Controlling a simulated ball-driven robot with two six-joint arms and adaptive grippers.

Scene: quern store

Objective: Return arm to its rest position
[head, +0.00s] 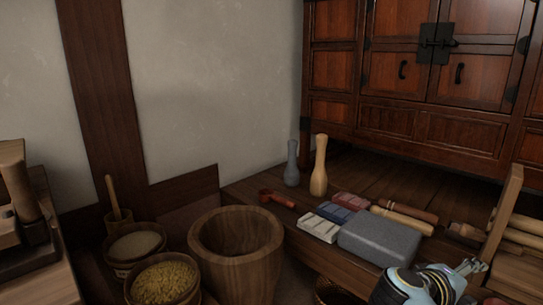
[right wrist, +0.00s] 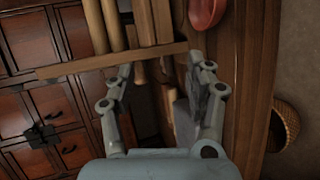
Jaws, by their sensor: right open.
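My right gripper (head: 474,268) shows at the lower right of the head view, with my pale blue and dark wrist behind it. In the right wrist view its two grey fingers (right wrist: 160,78) stand apart with a wide gap. Nothing is held between them. A wooden rack bar (right wrist: 110,62) crosses the view just beyond the fingertips, and I cannot tell whether they touch it. The rack's upright board (head: 502,215) stands just right of the gripper in the head view. My left gripper is not in view.
A grey stone block (head: 380,240), wooden pins (head: 403,217) and two bottle-shaped pieces (head: 319,165) lie or stand on the plank platform. A wooden tub (head: 238,262) and grain buckets (head: 166,284) stand left. A cabinet (head: 415,75) closes the back. A basket (right wrist: 285,122) sits below the platform edge.

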